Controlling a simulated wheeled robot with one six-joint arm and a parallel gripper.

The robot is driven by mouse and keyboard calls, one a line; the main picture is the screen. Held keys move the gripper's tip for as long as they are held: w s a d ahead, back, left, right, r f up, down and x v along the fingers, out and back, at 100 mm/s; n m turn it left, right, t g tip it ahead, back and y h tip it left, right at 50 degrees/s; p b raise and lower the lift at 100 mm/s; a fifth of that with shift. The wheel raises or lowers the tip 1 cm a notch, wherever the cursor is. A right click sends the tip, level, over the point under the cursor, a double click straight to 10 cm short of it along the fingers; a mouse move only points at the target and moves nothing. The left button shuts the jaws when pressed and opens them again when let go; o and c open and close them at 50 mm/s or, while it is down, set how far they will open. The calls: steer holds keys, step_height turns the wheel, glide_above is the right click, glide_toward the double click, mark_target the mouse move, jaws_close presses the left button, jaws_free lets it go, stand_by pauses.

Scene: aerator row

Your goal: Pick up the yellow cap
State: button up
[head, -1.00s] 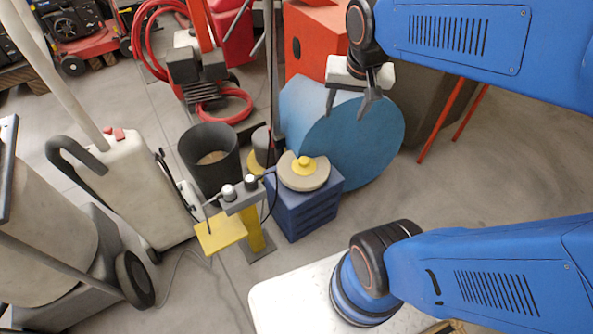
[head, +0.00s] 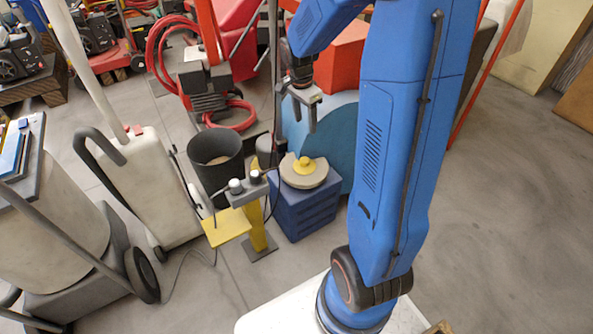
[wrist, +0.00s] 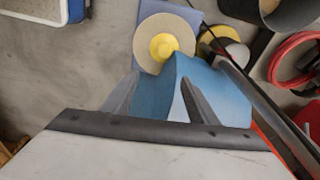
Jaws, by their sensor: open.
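The yellow cap (head: 303,164) sits on a round beige disc (head: 292,180), on top of a dark blue box (head: 303,212). In the wrist view the cap (wrist: 163,46) and the disc (wrist: 146,63) show beyond the fingertips. Part of the disc is hidden there by a blue rounded object. My gripper (head: 299,120) is open and empty, above the disc and apart from it. Its two spread fingers also show in the wrist view (wrist: 158,88).
A yellow stand (head: 228,227) with knobs is left of the blue box. A black bucket (head: 218,190) stands behind it. A thin dark pole (head: 272,70) rises close by my gripper. A large light-blue rounded object (head: 338,135) is behind the box. Open floor lies at right.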

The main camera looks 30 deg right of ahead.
step_height(320, 180, down, 2)
steer(key=w+m, duration=0.1)
glide_above(305, 160)
steer(key=f, duration=1.2)
steer(key=shift+a+f, duration=0.2)
steer(key=shift+w+f, duration=0.15)
steer(key=shift+f, duration=2.45)
steer(key=c, duration=1.1)
